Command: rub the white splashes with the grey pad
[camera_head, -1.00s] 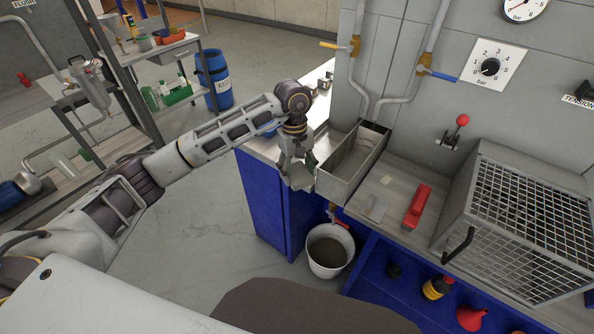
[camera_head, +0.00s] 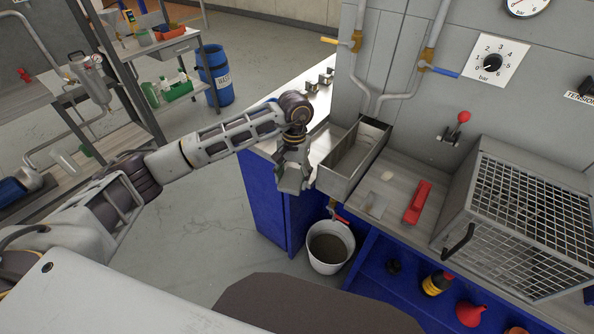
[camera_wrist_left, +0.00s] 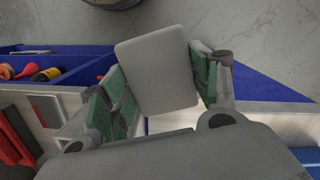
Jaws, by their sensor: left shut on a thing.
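My left gripper (camera_head: 293,172) is at the near left end of the workbench, just left of the metal trough. It is shut on the grey pad (camera_wrist_left: 157,72), a flat rounded block between the green finger pads in the left wrist view. In the head view the grey pad (camera_head: 292,184) hangs below the fingers, over or beside the bench edge; contact cannot be told. A small whitish patch (camera_head: 387,176) and a pale flat patch (camera_head: 375,205) lie on the bench right of the trough; I cannot tell whether these are the white splashes. My right gripper is not in view.
The metal trough (camera_head: 334,186) stands close right of the gripper. A red-handled tool (camera_head: 417,203) and a mesh cage (camera_head: 525,210) are farther right. A bucket (camera_head: 330,262) stands on the floor below. Floor left of the blue cabinet (camera_head: 262,195) is clear.

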